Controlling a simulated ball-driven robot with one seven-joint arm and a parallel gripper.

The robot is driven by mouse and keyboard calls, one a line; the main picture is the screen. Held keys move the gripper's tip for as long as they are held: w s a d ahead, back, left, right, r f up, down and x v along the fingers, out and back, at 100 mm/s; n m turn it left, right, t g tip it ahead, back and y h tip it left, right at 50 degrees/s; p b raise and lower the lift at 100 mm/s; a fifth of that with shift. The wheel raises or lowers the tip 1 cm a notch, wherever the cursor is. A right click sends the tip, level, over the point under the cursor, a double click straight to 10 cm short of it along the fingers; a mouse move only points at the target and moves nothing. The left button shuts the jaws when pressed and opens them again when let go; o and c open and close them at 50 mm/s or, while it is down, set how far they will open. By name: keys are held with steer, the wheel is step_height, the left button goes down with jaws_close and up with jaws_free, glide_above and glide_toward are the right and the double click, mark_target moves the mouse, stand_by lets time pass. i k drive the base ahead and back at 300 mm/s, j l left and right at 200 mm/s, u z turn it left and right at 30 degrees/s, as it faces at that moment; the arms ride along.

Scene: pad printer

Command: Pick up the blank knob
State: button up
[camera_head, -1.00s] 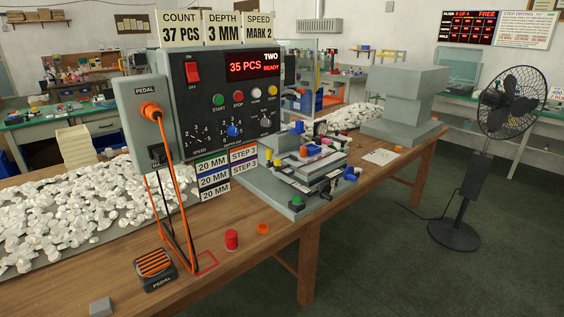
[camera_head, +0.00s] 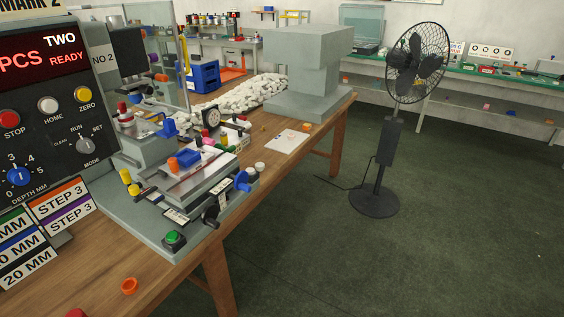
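I cannot tell for sure which thing is the blank knob. Two small pale, round pieces sit at the right end of the pad printer's slide: a white one (camera_head: 260,167) and a greyer one (camera_head: 252,174). An orange piece (camera_head: 173,164) sits on a blue block on the printer (camera_head: 150,215). An orange ring-like piece (camera_head: 129,286) lies on the bench near its front edge. My gripper is not in view.
The control panel (camera_head: 45,110) stands at the left. A heap of white pieces (camera_head: 235,98) and a grey block-shaped machine (camera_head: 305,75) are farther along the wooden bench (camera_head: 190,270). A standing fan (camera_head: 380,150) is right of it. The floor (camera_head: 450,240) at right is open.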

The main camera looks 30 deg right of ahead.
mark_target(260, 167)
steer(key=z, duration=0.4)
steer(key=i, duration=1.1)
steer(key=i+l, duration=0.1)
steer(key=i, duration=0.95)
steer(key=j+u, duration=0.05)
